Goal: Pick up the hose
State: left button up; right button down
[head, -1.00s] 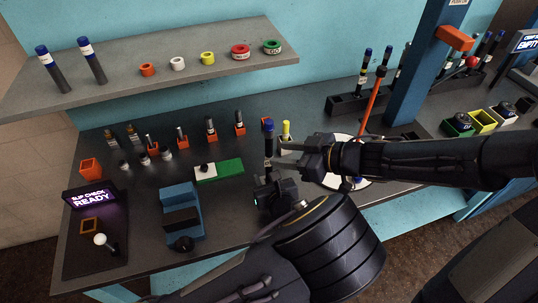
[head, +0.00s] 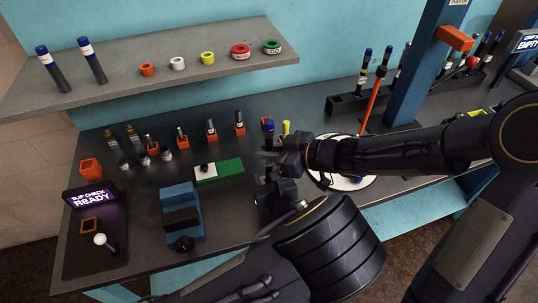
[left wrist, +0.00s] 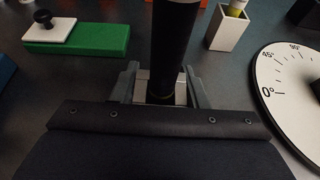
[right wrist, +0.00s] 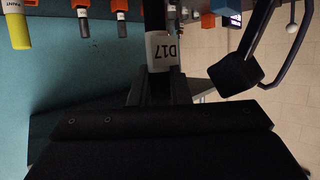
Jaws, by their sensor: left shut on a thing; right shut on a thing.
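The hose (head: 269,133) is a dark upright tube with a blue cap, above the middle of the bench. My left gripper (head: 268,190) is shut on its lower part. The left wrist view shows the hose (left wrist: 175,45) rising from between the left jaws (left wrist: 160,85). My right gripper (head: 270,154) comes in from the right above the left one and is shut on the hose near its upper part. In the right wrist view the hose (right wrist: 155,15) carries a white label reading D17, just beyond the right jaws (right wrist: 158,90). The hose's lower end is hidden.
A green and white block (head: 230,169) and a blue fixture (head: 180,205) stand left of the grippers. Several orange holders with fittings stand behind. A round white dial (head: 355,182) lies partly under my right arm. A blue post (head: 412,75) rises at right.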

aim_at(266, 120)
jog(key=shift+r, duration=0.15)
notch_tip(266, 120, up, 10)
jog(key=shift+f, duration=0.1)
dwell(0.5)
pick_arm(q)
jog(key=o, duration=1.1)
